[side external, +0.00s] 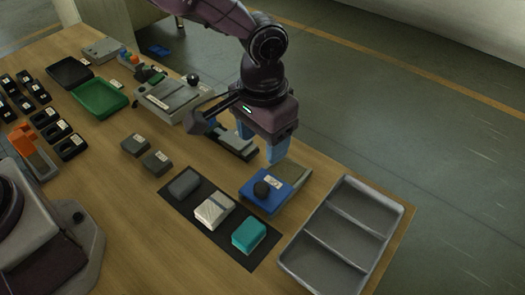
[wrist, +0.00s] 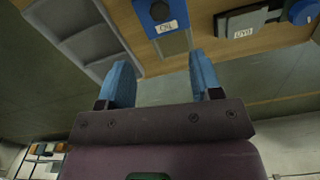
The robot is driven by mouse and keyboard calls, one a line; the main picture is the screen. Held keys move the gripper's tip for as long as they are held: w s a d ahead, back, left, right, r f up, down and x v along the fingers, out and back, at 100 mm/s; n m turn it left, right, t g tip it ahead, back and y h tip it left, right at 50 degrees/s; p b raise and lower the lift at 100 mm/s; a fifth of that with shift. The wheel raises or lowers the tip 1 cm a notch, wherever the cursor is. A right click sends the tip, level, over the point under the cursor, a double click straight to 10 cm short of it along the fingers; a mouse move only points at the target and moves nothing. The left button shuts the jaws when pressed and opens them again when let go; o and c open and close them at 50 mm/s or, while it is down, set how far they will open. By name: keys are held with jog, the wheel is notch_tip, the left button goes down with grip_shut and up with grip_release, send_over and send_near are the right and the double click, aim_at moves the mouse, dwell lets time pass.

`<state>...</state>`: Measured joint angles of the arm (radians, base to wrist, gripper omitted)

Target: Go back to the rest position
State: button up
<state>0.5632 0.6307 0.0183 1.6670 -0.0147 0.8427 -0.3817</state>
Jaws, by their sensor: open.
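My gripper (side external: 261,147) has blue fingers and hangs above the right part of the wooden table (side external: 113,182). In the wrist view my gripper (wrist: 160,80) shows its two fingers wide apart with nothing between them. Below and close to it in the side view is a blue block with a black knob and a white label (side external: 262,195). The same blue block shows at the top of the wrist view (wrist: 160,14), beyond the fingertips. I cannot tell the exact height of the fingertips above the table.
A grey compartment tray (side external: 340,245) stands at the table's front right corner. A dark mat (side external: 229,245) holds grey, silver and teal blocks. A grey fixture (side external: 170,100), a green tray (side external: 100,98) and several small black parts lie farther left. Floor lies beyond the table's right edge.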

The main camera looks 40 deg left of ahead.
jog(key=shift+r, duration=0.2)
jog(key=s+a+r+n+t, duration=0.1)
jog(key=s+a+r+t, duration=0.1)
jog(key=s+a+r, duration=0.7)
jog(key=s+a+r+t, duration=0.3)
jog(key=s+a+r, duration=0.6)
jog(key=a, duration=0.5)
jog(key=shift+n+t, duration=0.3)
jog(key=shift+n, duration=0.1)
